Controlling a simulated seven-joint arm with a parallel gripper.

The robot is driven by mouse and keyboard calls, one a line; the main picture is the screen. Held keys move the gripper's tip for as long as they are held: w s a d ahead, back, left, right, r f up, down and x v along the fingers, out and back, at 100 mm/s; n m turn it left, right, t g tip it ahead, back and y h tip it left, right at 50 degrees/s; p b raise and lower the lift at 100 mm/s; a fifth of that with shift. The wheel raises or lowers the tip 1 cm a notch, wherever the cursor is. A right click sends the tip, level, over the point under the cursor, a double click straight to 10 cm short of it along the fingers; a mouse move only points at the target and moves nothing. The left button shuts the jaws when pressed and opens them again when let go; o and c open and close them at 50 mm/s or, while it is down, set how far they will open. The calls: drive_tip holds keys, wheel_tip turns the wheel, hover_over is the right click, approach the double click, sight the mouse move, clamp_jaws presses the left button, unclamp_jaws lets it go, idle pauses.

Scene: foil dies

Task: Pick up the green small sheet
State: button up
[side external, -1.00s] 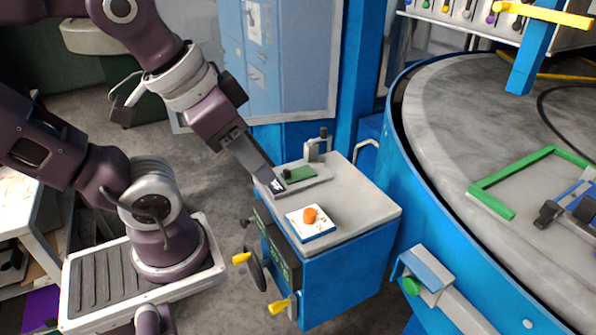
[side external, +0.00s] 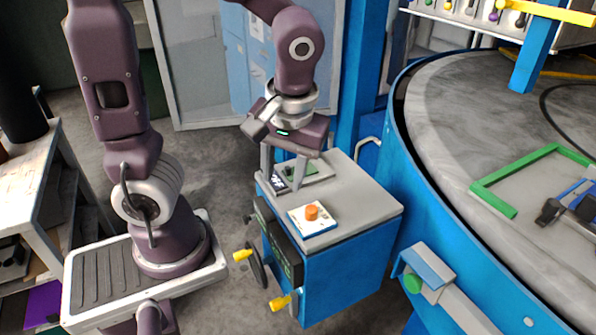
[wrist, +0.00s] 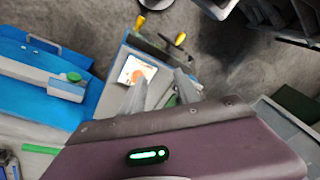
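The green small sheet (side external: 311,173) lies on a grey plate on top of the blue cabinet, partly hidden by my gripper in the side view. My gripper (side external: 283,184) points down over this plate with its two fingers clearly apart and nothing seen between them. One finger stands in front of the sheet in the side view; I cannot tell whether it touches. In the wrist view both fingers (wrist: 157,90) show spread, with a small greenish patch between them that is too small to make out well.
A large round blue-rimmed table (side external: 440,130) with a green frame (side external: 500,203) is at right.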

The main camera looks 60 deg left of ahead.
sight(289, 170)
drive_tip(key=w+a+f+n+y, duration=0.1)
drive_tip(key=f, duration=0.1)
drive_tip(key=w+a+f+n+g+y, duration=0.1)
drive_tip(key=f+n+y, duration=0.1)
drive_tip(key=w+a+f+n+y, duration=0.1)
drive_tip(key=f, duration=0.1)
drive_tip(key=shift+w+n+g+y, duration=0.1)
drive_tip(key=shift+n+g+y, duration=0.3)
drive_tip(key=w+a+n+y, duration=0.1)
drive_tip(key=y, duration=0.1)
drive_tip(key=w+f+n+t+y, duration=0.1)
drive_tip(key=w+a+f+n+y, duration=0.1)
drive_tip(key=w+y, duration=0.1)
drive_tip(key=shift+w+a+n+y, duration=0.1)
drive_tip(key=shift+a+n+y, duration=0.2)
drive_tip(key=shift+a+n, duration=0.1)
drive_tip(key=shift+w+a+n+t, duration=0.1)
drive_tip(key=shift+w+n+t, duration=0.2)
drive_tip(key=shift+t, duration=0.1)
drive_tip(key=x, duration=0.7)
drive_tip(key=shift+s+r, duration=0.1)
drive_tip(key=shift+s, duration=0.1)
clamp_jaws()
